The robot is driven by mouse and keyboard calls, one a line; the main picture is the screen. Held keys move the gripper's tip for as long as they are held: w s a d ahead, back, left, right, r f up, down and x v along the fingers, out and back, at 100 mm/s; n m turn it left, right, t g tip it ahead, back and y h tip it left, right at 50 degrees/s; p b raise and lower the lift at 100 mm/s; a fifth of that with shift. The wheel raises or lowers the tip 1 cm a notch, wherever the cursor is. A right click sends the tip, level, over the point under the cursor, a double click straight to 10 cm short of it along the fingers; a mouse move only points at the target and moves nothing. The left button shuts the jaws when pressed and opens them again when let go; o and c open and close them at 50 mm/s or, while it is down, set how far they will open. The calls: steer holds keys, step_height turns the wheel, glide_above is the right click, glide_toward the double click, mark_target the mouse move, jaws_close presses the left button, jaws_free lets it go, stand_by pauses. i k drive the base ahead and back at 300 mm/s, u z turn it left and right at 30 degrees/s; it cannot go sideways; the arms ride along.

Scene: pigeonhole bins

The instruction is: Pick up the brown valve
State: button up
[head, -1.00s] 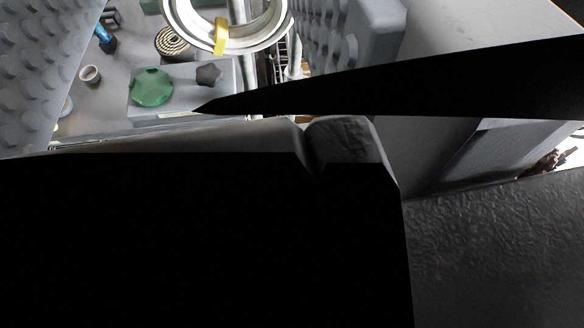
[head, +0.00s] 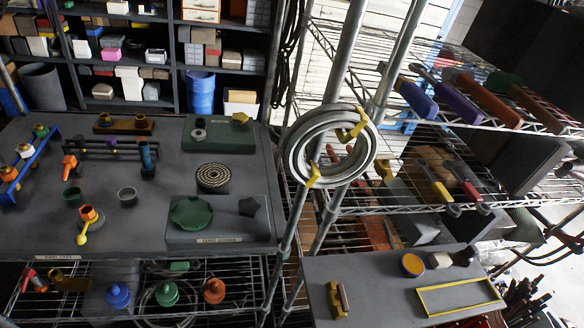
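An orange-brown rounded piece (head: 213,291), which may be the brown valve, is on the lower wire shelf at left, right of a similar green piece (head: 166,293) and a blue piece (head: 118,295). A brown fitting with two upright knobs (head: 123,124) stands at the back of the grey table (head: 30,235). Another brownish-yellow piece (head: 70,281) is at the left of the lower shelf. I cannot tell for certain which of these is the brown valve. My gripper is not in view.
White hose rings (head: 328,158) hang at the shelf posts in the middle. A second grey table (head: 385,290) holds a yellow frame (head: 458,297) and small parts. Wire shelves with tools (head: 480,120) fill the right. Dark bin shelves (head: 170,60) stand at the back.

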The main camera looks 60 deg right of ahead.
mark_target(335, 305)
steer(key=u, duration=1.1)
steer(key=k, duration=0.25)
steer(key=z, duration=2.45)
